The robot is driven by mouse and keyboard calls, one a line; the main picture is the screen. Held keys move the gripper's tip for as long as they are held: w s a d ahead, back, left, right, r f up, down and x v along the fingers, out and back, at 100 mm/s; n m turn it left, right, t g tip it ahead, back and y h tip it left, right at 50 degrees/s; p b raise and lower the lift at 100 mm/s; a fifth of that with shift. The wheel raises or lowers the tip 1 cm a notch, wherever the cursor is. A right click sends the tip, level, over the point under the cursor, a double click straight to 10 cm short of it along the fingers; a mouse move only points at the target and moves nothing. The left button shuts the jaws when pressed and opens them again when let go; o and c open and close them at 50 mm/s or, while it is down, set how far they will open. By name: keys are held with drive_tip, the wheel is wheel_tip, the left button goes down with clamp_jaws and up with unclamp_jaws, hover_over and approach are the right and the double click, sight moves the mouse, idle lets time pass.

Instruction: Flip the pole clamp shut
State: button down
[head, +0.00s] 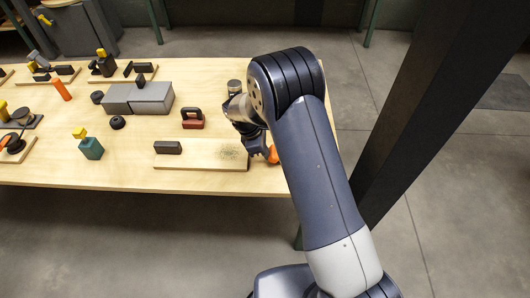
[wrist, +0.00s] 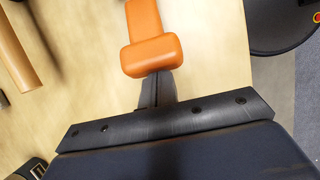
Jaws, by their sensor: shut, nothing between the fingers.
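An orange T-shaped piece (wrist: 148,50), which looks like the pole clamp's lever, lies at the top middle of the wrist view. A bit of orange (head: 272,154) shows beside my gripper in the head view, at the table's right end. My gripper (wrist: 156,88) is shut with nothing between its fingers. Its dark fingertips are at the near end of the orange piece; I cannot tell whether they touch it. In the head view my gripper (head: 256,146) is partly covered by my arm. The rest of the clamp is hidden, and its angle is unclear.
A wooden board (head: 205,163) with a black block (head: 168,147) lies left of my gripper. A red-brown piece with a black handle (head: 192,119) and grey boxes (head: 138,98) stand behind. A copper-coloured bar (wrist: 18,55) lies left in the wrist view. A dark post (head: 430,100) rises at right.

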drive_tip(key=shift+d+r+y, duration=0.15)
drive_tip(key=shift+r+y, duration=0.1)
drive_tip(key=shift+y, duration=0.05)
drive_tip(key=shift+d+r+y, duration=0.2)
drive_tip(key=shift+r+y, duration=0.2)
drive_tip(key=shift+y, duration=0.1)
drive_tip(key=shift+d+r+y, duration=0.65)
drive_tip(key=shift+r+y, duration=0.1)
drive_tip(key=shift+y, duration=0.35)
drive_tip(key=d+y+b, duration=0.1)
drive_tip(key=b, duration=0.1)
drive_tip(key=d+r+y+b, duration=0.1)
drive_tip(key=y+b, duration=0.1)
drive_tip(key=shift+d, duration=0.2)
drive_tip(key=d+y+b, duration=0.1)
drive_tip(key=r+y+b, duration=0.1)
drive_tip(key=b, duration=0.1)
drive_tip(key=shift+s+d+r+y, duration=0.1)
drive_tip(key=shift+d+r+y, duration=0.05)
drive_tip(key=shift+d+y, duration=0.2)
drive_tip(key=shift+d+r+b, duration=0.25)
drive_tip(key=shift+d+b, duration=0.1)
drive_tip(key=shift+b, duration=0.25)
drive_tip(key=shift+d, duration=0.1)
drive_tip(key=shift+r, duration=0.1)
